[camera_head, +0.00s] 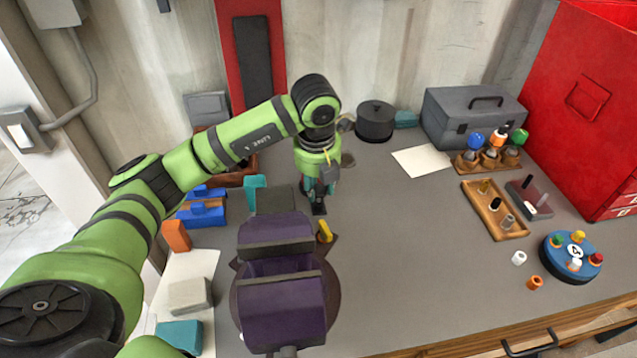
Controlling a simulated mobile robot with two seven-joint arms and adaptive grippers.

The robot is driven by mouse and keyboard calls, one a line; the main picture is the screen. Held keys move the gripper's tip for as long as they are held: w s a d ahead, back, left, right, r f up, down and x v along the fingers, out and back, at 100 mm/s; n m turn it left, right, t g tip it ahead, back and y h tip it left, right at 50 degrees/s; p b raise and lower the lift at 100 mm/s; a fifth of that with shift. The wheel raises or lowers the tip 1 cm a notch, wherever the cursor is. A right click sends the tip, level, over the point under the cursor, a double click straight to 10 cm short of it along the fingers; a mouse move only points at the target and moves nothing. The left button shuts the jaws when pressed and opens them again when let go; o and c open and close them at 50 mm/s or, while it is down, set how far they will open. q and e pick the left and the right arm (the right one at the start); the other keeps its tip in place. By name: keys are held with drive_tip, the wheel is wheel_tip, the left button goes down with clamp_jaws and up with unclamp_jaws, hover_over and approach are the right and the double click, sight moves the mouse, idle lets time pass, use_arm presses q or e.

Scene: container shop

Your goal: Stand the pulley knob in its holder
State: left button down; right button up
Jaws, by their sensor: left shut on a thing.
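My left gripper (318,204) points down over the middle of the grey bench, behind the purple vise. It is shut on a small dark thing, mostly hidden by the fingers; I cannot tell from its shape whether this is the pulley knob. A wooden holder (470,168) at the back right carries upright knobs with a blue (474,139), an orange (497,137) and a green top (518,136). I cannot tell for sure that this is the pulley knob's holder. The gripper is well to the left of it. My right gripper is not in view.
The purple vise (283,305) stands in front of the gripper, a yellow piece (325,232) beside it. A wooden tray (513,232), a blue disc with pegs (555,263) and a grey toolbox (445,122) stand at right. The bench centre right is clear.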

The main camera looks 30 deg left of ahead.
use_arm(q)
drive_tip(key=shift+f+b, duration=0.5)
drive_tip(key=shift+f, duration=0.1)
drive_tip(key=c, duration=0.8)
unclamp_jaws()
drive_tip(key=shift+r+p, duration=2.2)
drive_tip(key=shift+r, duration=1.4)
drive_tip(key=shift+f, duration=0.1)
